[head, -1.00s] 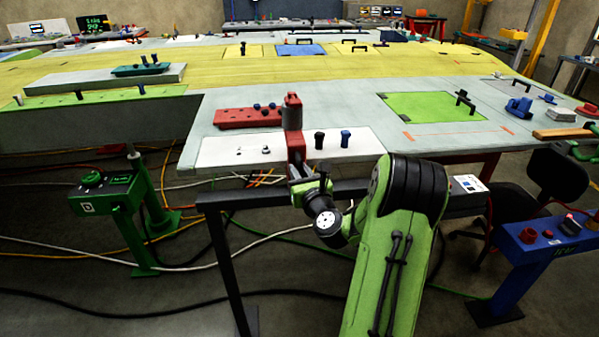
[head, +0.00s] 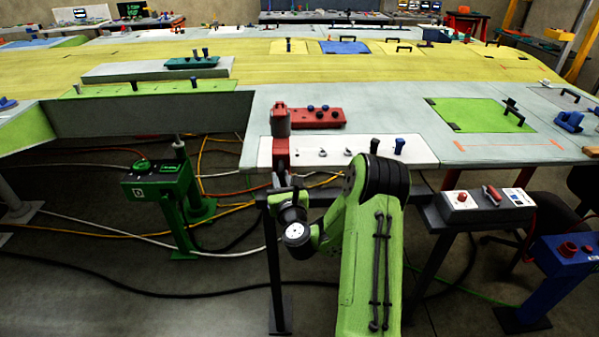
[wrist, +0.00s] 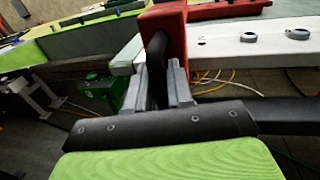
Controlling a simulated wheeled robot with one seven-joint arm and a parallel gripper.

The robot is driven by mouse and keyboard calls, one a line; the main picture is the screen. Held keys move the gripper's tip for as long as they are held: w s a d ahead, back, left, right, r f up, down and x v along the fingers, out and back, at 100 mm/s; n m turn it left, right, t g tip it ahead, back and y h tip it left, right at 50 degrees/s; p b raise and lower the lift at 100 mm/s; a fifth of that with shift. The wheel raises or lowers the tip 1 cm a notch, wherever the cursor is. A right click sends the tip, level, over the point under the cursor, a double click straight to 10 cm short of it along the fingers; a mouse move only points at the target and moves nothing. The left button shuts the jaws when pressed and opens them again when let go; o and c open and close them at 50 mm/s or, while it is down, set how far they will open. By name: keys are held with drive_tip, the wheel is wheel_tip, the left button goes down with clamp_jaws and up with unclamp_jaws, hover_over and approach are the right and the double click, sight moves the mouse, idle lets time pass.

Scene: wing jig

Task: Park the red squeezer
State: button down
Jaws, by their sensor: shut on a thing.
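The red squeezer (head: 281,152) is upright in my gripper, with a darker red head at its top. My gripper (head: 283,187) is low on it, at the table's front edge. In the wrist view, the grey fingers (wrist: 168,88) close around a black part below the red body (wrist: 162,22). In the head view, the squeezer overlaps the left end of a white panel (head: 415,154); I cannot tell whether they touch.
A dark grey shelf (head: 455,218) with white cards and a red-handled item stands right of my arm. A green pedestal (head: 165,190) stands left, a blue one (head: 565,262) at the right. A red plate (head: 330,124) lies behind the squeezer. Cables cross the floor.

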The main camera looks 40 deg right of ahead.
drive_tip(key=shift+w+a+p, duration=0.45)
drive_tip(key=shift+w+a, duration=0.15)
drive_tip(key=shift+a, duration=0.3)
drive_tip(key=shift+w+a+p, duration=0.4)
drive_tip(key=shift+w+a, duration=0.15)
drive_tip(key=shift+a, duration=0.3)
drive_tip(key=shift+r, duration=0.1)
drive_tip(key=c, duration=1.2)
unclamp_jaws()
drive_tip(key=shift+w+a, duration=0.1)
drive_tip(key=shift+a, duration=0.05)
